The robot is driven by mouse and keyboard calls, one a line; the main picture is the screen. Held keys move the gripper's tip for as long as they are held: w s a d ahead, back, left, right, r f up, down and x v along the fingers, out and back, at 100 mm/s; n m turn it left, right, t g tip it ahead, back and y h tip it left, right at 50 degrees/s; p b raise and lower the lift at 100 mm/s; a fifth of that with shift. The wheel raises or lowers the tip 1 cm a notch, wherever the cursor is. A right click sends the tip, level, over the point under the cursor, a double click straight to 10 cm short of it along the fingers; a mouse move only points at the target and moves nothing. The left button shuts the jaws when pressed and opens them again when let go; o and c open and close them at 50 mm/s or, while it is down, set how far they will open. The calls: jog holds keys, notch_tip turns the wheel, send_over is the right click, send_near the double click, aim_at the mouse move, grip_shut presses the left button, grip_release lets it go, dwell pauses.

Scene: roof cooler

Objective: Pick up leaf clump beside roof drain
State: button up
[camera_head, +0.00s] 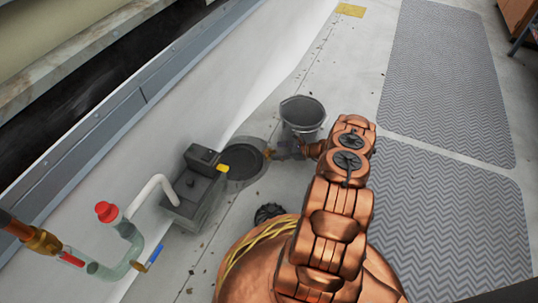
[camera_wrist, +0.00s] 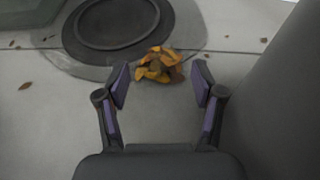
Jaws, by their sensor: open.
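The leaf clump (camera_wrist: 158,66) is a small orange and brown heap on the pale roof surface in the wrist view. It lies against the lower right edge of the round dark roof drain (camera_wrist: 115,20). In the head view the drain (camera_head: 242,160) shows left of my arm's end, and a bit of the leaf clump (camera_head: 268,154) shows beside it. My gripper (camera_wrist: 160,82) is open and empty, with the clump between and just beyond its fingertips. In the head view my gripper (camera_head: 284,151) is small and partly hidden by my wrist.
A grey pump box (camera_head: 195,190) with a white pipe stands left of the drain. Grey ribbed mats (camera_head: 445,75) lie to the right.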

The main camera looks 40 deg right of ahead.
aim_at(269, 151)
jog(key=shift+b+x, duration=1.15)
jog(key=shift+x, duration=1.2)
jog(key=shift+w+a+f, duration=0.1)
jog(key=shift+w+a, duration=0.1)
jog(key=shift+c, duration=0.2)
jog(key=c, duration=0.9)
